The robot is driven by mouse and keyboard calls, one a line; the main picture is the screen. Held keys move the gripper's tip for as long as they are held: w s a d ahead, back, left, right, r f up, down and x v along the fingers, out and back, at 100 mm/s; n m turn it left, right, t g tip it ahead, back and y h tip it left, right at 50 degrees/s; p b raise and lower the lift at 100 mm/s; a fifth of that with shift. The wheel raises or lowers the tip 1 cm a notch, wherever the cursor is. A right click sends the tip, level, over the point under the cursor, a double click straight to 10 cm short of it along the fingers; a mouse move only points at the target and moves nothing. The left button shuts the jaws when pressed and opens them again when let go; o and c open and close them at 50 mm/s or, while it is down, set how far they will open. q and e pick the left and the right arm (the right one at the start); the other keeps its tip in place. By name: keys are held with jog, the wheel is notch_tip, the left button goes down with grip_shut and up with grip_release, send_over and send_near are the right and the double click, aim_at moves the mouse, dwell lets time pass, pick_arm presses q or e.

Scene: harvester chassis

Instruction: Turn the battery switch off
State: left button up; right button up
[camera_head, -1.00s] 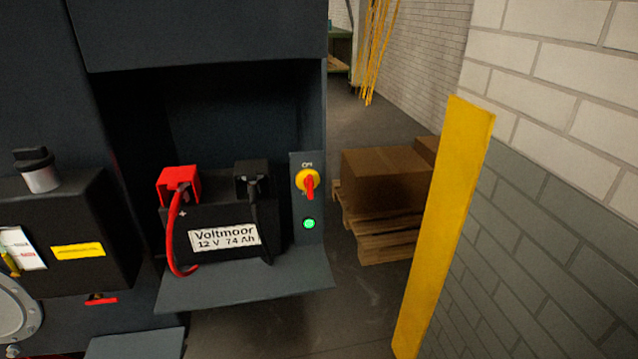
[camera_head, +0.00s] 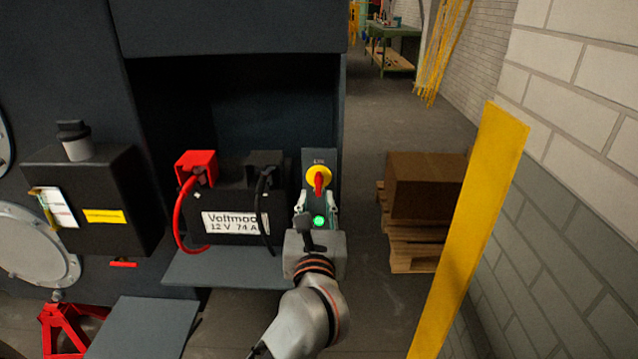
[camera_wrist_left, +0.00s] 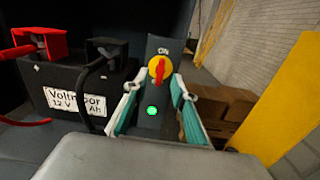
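The battery switch is a red handle on a yellow round plate (camera_head: 318,180), set on a grey upright panel (camera_head: 309,158) right of the battery. The handle stands upright, and a label above the plate in the left wrist view reads "ON". A green light (camera_head: 319,221) glows below the switch. The switch also shows in the left wrist view (camera_wrist_left: 160,69). My left gripper (camera_head: 317,204) is in front of the panel, just below the switch. Its fingers (camera_wrist_left: 153,84) are spread on either side of the panel with nothing between the pads. My right gripper is not in view.
The black Voltmoor battery (camera_head: 226,200), with red and black cables, sits left of the switch on a shelf (camera_head: 225,269). A yellow post (camera_head: 470,230) stands at the right. A cardboard box (camera_head: 425,185) on a pallet (camera_head: 415,250) is behind. A red jack stand (camera_head: 66,325) is lower left.

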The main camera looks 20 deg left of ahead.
aim_at(318, 181)
pick_arm(q)
jog(key=x, duration=0.7)
jog(key=shift+w+d+f, duration=0.1)
jog(key=shift+w, duration=0.35)
grip_shut()
